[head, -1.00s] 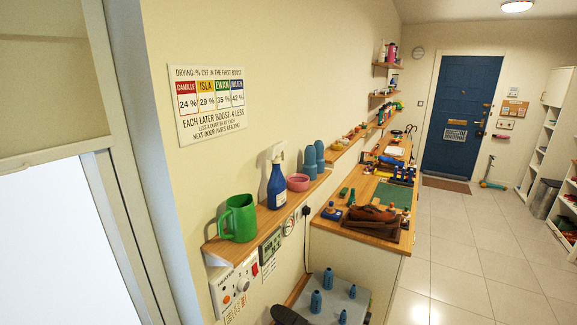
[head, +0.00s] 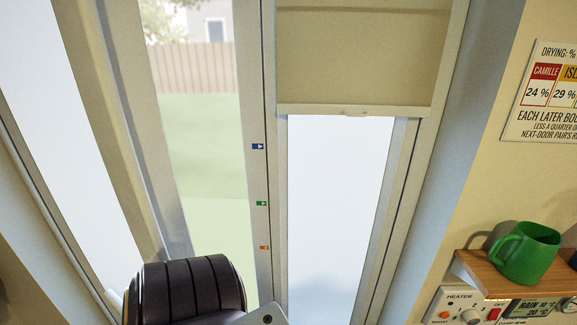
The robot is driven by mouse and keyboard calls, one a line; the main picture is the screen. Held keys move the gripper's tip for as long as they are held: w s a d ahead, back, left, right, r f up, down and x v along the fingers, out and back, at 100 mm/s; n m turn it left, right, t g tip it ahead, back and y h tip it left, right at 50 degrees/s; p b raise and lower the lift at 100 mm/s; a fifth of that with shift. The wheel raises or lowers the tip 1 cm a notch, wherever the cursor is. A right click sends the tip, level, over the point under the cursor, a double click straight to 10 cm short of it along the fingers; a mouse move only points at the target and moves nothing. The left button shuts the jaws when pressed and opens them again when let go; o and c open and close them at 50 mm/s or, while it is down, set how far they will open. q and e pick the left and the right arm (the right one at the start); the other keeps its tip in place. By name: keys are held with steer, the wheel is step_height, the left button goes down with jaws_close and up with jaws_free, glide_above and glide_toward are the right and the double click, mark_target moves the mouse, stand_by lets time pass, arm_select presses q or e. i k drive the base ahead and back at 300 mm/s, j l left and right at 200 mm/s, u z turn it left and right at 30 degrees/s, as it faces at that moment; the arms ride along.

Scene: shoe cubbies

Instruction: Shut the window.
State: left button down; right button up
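The window fills the left and middle of the head view. A pale frosted pane (head: 335,205) stands on the right under a lowered beige blind (head: 362,55). Another whitish pane (head: 62,130) stands on the far left. Between them is a tall strip (head: 205,140) through which I see lawn, a fence and a house; I cannot tell whether it is a gap or clear glass. The upright frame (head: 262,175) beside it carries blue (head: 257,146), green (head: 261,203) and orange (head: 264,247) markers. Neither gripper is in view; a dark ribbed part of my arm shows at the bottom.
A wooden shelf (head: 485,272) with a green mug (head: 525,250) juts from the wall at the lower right. A heater panel (head: 460,306) and a small display (head: 540,307) are below it. A printed sign (head: 545,95) hangs above.

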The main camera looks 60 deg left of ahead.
mark_target(79, 107)
steer(key=u, duration=3.5)
